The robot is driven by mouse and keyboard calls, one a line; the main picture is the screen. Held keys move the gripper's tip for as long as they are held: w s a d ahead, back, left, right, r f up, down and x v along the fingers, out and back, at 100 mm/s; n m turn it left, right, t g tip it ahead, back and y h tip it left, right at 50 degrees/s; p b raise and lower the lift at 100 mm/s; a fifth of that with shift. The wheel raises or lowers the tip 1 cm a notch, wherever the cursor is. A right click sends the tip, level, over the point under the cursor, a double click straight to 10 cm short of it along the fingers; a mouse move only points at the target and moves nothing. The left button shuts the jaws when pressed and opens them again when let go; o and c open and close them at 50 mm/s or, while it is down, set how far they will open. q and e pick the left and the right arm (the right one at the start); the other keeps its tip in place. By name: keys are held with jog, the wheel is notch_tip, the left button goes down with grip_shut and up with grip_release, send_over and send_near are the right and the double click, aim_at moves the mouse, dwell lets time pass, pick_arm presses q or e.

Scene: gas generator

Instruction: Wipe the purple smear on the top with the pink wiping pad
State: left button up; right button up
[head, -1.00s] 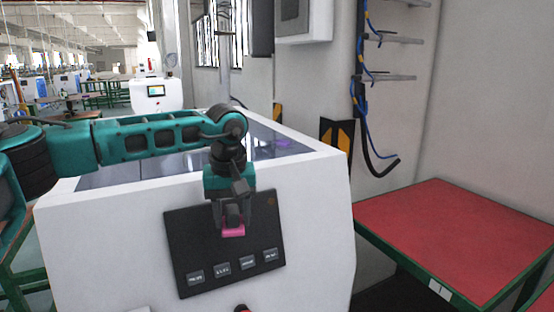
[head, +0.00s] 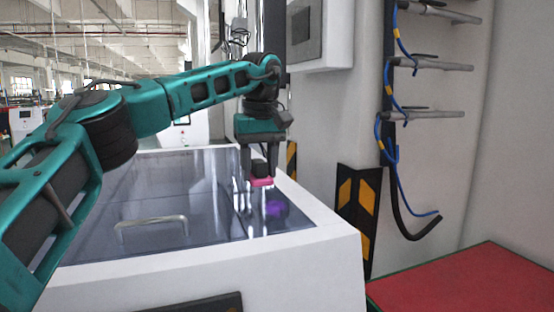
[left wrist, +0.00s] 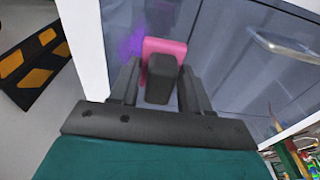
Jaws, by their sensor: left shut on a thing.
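The pink wiping pad (head: 262,182) has a dark block-shaped handle, and my left gripper (head: 261,168) is shut on that handle. The pad is over the right part of the machine's dark glossy top (head: 150,190). The purple smear (head: 277,208) is on that top, just to the right of and nearer than the pad in the head view. In the left wrist view the pad (left wrist: 166,46) shows beyond the handle between the fingers, with part of the smear (left wrist: 128,44) to its left. I cannot tell whether the pad touches the top. My right gripper is not in view.
A metal handle bar (head: 150,224) stands up from the top at the left. A white rim (head: 320,222) borders the top. A wall with a black and yellow marker (head: 357,210) and hanging cables rises at right. A red table (head: 470,280) is at lower right.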

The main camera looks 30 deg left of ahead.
aim_at(261, 214)
pick_arm(q)
jog(key=shift+w+f, duration=0.1)
jog(key=shift+w, duration=0.2)
jog(key=shift+s+f, duration=0.15)
jog(key=shift+f, duration=0.5)
notch_tip(261, 214, down, 3)
jog(key=shift+r, duration=0.1)
jog(key=shift+f+b, duration=0.55)
jog(key=shift+f, duration=0.15)
jog(key=shift+f+b, duration=0.3)
jog(key=shift+f, duration=0.7)
